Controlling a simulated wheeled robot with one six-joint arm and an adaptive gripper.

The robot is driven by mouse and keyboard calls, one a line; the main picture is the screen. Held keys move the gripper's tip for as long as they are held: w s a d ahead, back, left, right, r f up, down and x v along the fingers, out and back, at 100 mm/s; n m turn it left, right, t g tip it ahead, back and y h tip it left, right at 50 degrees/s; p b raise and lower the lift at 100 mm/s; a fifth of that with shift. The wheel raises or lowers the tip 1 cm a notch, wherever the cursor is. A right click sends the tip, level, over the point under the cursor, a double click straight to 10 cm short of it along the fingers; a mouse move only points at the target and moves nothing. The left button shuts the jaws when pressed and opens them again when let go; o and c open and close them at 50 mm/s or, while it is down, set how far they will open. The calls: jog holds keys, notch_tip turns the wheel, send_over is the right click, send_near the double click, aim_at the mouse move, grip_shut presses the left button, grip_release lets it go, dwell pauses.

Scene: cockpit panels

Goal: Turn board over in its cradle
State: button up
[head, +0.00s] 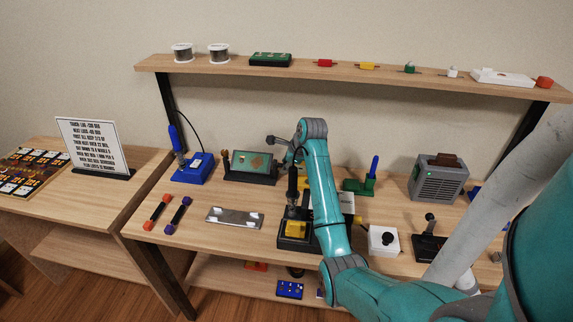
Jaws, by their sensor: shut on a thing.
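The green board (251,162) with copper-coloured patches sits tilted up in its black cradle (249,178), at the back middle of the bench. My arm reaches in from the right. My wrist and forearm hide part of the area right of the cradle.
A blue stand with an iron (194,165) is left of the cradle. A metal plate (234,217) lies in front. A grey fan box (438,178) is at right. A shelf (350,72) spans above.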

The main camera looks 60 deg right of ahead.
dwell(0.3)
jog(key=shift+f, duration=0.1)
jog(key=o, duration=1.2)
jog(key=shift+c, duration=0.2)
jog(key=v, duration=1.2)
jog(key=shift+a, duration=0.2)
